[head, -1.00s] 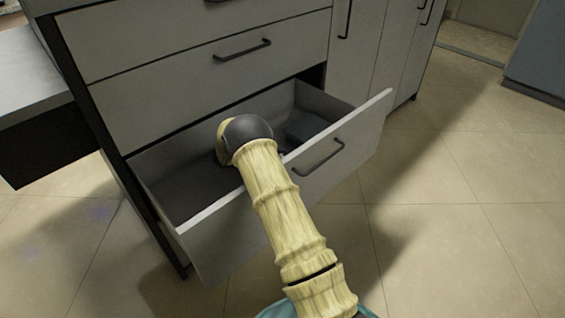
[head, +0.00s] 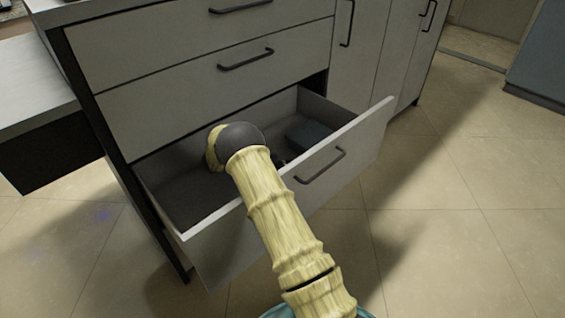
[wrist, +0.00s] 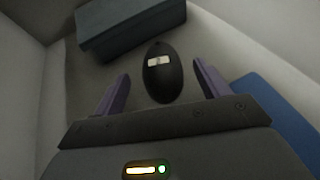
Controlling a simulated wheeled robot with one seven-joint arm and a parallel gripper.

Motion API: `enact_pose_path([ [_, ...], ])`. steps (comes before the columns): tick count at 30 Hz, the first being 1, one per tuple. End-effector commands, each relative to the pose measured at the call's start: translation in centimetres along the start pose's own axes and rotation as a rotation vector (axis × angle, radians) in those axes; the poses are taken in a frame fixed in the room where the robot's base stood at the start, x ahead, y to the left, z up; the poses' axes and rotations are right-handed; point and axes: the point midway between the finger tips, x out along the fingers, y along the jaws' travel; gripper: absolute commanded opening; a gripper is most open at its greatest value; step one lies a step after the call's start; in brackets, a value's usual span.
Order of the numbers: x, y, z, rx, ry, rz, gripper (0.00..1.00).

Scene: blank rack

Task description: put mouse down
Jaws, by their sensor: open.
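The mouse (wrist: 163,78) is a black oval with a small light patch. In the wrist view it lies on the floor of the open drawer (head: 185,190). My gripper (wrist: 162,80) is open, with one purple finger on each side of the mouse. Gaps show between the mouse and both fingers, so neither appears to touch it. In the head view my arm reaches down into the drawer and hides the mouse and most of my gripper.
A dark grey-blue box (wrist: 130,22) lies just beyond the mouse; it also shows in the head view (head: 309,136). A flat blue thing (wrist: 268,108) lies to the right of my gripper. The drawer's front panel (head: 350,150) and side walls surround the space.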

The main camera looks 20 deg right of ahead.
Motion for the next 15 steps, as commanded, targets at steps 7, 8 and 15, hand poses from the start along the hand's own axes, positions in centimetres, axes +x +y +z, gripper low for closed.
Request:
enact_pose_path([
  [7, -5.3, 0.1, 0.3, 0.000, 0.001, 0.003, 0.74],
  [8, -5.8, 0.0, 0.3, 0.000, 0.001, 0.002, 0.74],
  [15, -7.9, 0.0, 0.1, 0.000, 0.000, 0.000, 0.74],
])
